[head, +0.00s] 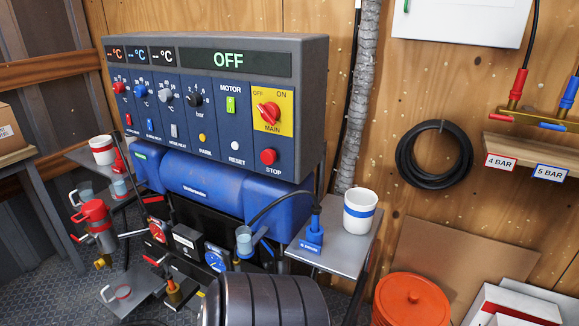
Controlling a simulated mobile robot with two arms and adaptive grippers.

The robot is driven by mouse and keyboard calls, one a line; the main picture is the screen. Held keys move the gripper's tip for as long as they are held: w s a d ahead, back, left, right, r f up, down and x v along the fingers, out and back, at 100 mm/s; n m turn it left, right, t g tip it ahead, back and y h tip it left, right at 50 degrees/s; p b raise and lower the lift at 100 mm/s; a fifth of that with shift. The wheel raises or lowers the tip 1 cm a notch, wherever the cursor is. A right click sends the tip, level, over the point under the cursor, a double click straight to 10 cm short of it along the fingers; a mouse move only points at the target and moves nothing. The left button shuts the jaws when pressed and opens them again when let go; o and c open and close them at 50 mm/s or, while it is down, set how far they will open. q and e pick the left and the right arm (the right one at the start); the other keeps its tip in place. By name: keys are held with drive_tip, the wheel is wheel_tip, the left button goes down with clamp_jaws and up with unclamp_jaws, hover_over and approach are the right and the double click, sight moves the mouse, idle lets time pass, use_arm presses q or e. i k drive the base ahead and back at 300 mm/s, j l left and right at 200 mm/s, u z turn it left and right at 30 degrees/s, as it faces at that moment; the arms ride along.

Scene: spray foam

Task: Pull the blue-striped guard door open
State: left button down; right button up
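I cannot clearly make out a blue-striped guard door in the head view. The foam machine (215,105) stands in the middle, its grey panel reading OFF. Below the panel is a blue horizontal cylinder (205,190). Under it are a round red part (157,231) and a round blue part (216,256), partly hidden by fittings. A white cup with a blue stripe (360,211) stands upright on the right metal shelf (335,246), beside a blue fitting (312,237). Neither of my grippers is in view.
A dark ribbed cylinder (265,302) fills the bottom middle. A red-striped white cup (102,150) and red-handled fittings (92,212) are at the left. An orange lidded bucket (410,300) and boxes (510,306) stand lower right. A black hose coil (433,154) hangs on the wall.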

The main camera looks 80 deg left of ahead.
sight(268, 255)
drive_tip(key=i+u, duration=0.25)
drive_tip(key=u, duration=0.15)
drive_tip(key=i+l+u, duration=0.1)
drive_tip(key=i+u, duration=0.15)
drive_tip(key=u, duration=0.15)
drive_tip(key=i+l+u, duration=0.15)
drive_tip(key=u, duration=0.25)
drive_tip(key=i+l+u, duration=0.5)
drive_tip(key=u, duration=0.3)
